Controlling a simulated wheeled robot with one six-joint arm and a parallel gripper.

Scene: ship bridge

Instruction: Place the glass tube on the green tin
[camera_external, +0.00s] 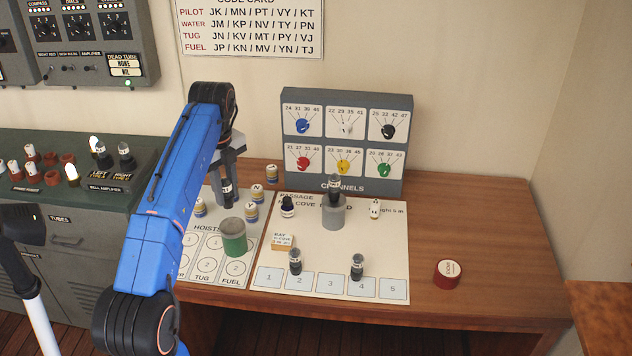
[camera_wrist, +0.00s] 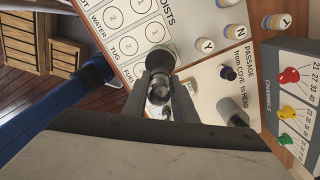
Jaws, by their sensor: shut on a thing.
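My gripper (camera_external: 227,176) is shut on a dark-capped glass tube (camera_external: 228,192) with a white label band. The tube hangs roughly upright and, in the external view, shows just above and behind the green tin (camera_external: 233,238). A gap shows between the tube and the tin's pale top. The tin stands on the hoists sheet, near its right edge. In the wrist view the tube (camera_wrist: 160,62) is between my gripper's fingers (camera_wrist: 160,102).
A grey tin (camera_external: 333,214) with another tube on it stands on the passage board (camera_external: 390,240). Two more tubes (camera_external: 295,262) stand near the numbered squares.

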